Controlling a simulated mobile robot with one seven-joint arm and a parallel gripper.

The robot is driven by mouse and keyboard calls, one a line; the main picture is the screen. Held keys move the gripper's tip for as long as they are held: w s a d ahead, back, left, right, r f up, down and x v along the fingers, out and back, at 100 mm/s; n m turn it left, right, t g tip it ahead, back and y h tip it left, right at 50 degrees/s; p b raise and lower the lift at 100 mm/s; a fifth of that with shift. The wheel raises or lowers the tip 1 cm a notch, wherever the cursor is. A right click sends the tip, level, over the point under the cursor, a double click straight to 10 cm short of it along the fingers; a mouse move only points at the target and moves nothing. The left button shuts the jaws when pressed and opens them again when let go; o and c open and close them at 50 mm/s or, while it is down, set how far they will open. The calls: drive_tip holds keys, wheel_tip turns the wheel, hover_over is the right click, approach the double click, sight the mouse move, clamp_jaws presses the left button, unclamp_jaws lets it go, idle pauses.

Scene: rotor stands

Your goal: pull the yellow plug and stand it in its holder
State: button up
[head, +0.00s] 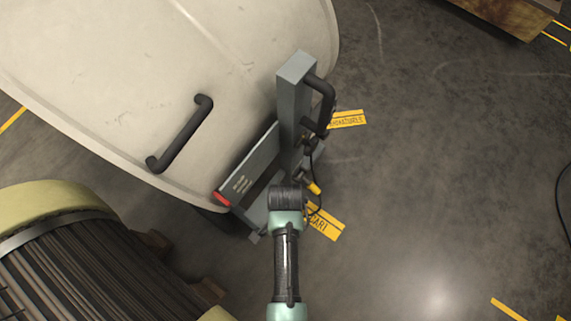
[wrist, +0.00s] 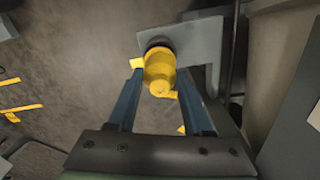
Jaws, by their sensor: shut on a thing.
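The yellow plug (wrist: 160,70) is between the two blue fingers of my gripper (wrist: 161,76) in the wrist view. The gripper is shut on it. A black collar rings the plug's far end, in front of a grey angled bracket (wrist: 205,42). I cannot tell whether the plug is seated in that bracket or apart from it. In the head view a small yellow piece (head: 314,188) with a dark cable shows beside the grey cart (head: 297,95), just past my wrist. My fingers are hidden there, and I cannot make out the holder for certain.
A large pale drum (head: 150,75) with a black handle (head: 180,132) stands left of the cart. A ribbed rotor (head: 85,265) is at lower left. Yellow floor labels (head: 346,119) lie beside the cart. The floor to the right (head: 450,170) is mostly clear.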

drive_tip(key=shift+f, duration=0.1)
idle(0.3)
drive_tip(key=shift+f+b, duration=0.8)
drive_tip(key=shift+f, duration=0.3)
drive_tip(key=o, duration=1.3)
drive_tip(key=shift+o, duration=0.2)
